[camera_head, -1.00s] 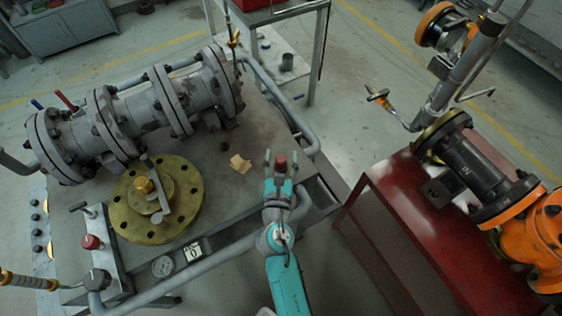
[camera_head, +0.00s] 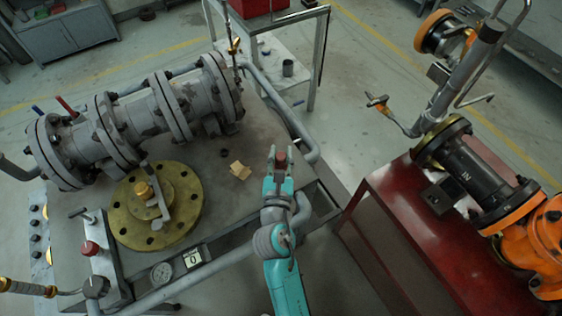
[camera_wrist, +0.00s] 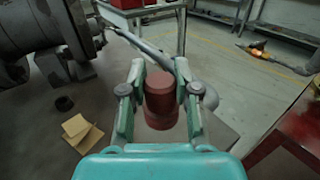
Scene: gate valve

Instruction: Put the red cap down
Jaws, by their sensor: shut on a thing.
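The red cap (camera_wrist: 161,100) is a short, dark red cylinder, upright between the two fingers of my gripper (camera_wrist: 160,88) in the wrist view. My gripper is shut on it. In the head view the red cap (camera_head: 281,158) is small, at the tip of my teal arm, near the right edge of the grey workbench (camera_head: 225,205). My gripper (camera_head: 281,165) seems to hold it above the bench edge; the exact height cannot be told. The cap's underside is hidden.
A brass flange (camera_head: 125,222) and a grey pipe valve (camera_head: 135,125) stand further left. A red cabinet (camera_head: 400,225) is at the right, across a gap.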

